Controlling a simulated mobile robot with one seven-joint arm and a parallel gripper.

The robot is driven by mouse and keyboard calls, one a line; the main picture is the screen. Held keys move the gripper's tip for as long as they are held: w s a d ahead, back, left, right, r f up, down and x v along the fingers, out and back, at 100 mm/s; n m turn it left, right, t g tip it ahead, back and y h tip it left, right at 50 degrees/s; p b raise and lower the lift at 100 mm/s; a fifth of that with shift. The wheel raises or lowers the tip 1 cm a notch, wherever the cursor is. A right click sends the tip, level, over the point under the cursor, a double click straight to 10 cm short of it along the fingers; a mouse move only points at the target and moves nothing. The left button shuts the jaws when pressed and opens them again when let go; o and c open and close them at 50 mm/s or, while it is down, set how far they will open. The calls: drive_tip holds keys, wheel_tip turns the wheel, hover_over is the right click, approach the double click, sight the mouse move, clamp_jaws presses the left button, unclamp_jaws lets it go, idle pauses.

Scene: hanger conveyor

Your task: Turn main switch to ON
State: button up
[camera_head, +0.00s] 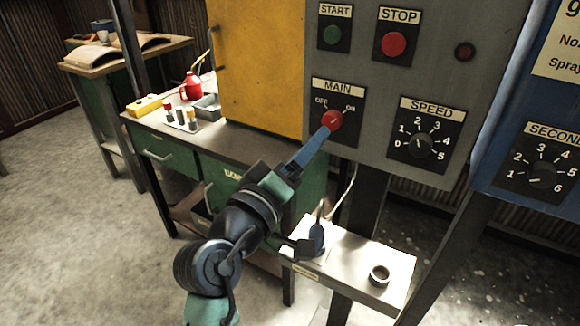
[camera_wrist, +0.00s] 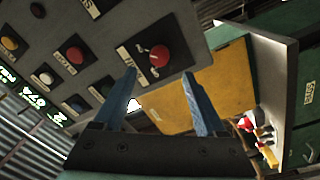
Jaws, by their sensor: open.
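The main switch is a red round knob (camera_head: 332,120) on a black plate labelled MAIN, with OFF at its upper left and ON at its upper right. A small pale mark shows on the knob, but I cannot tell which position it points to. My gripper (camera_head: 317,138) reaches up to the knob from the lower left. In the wrist view, the blue fingers of my gripper (camera_wrist: 159,74) are spread apart and empty. The red knob (camera_wrist: 160,57) shows beyond the tips, between their lines. I cannot tell whether a finger touches it.
The grey panel also has a green START button (camera_head: 333,35), a red STOP button (camera_head: 394,44) and a SPEED dial (camera_head: 423,141). A yellow cabinet door (camera_head: 262,70) stands left of the panel. A small shelf (camera_head: 345,272) with a metal ring (camera_head: 379,275) is below.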

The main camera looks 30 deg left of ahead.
drive_tip(key=s, duration=0.5)
drive_tip(key=shift+s+a+f, duration=0.1)
drive_tip(key=shift+s+f, duration=0.1)
drive_tip(key=shift+s, duration=0.05)
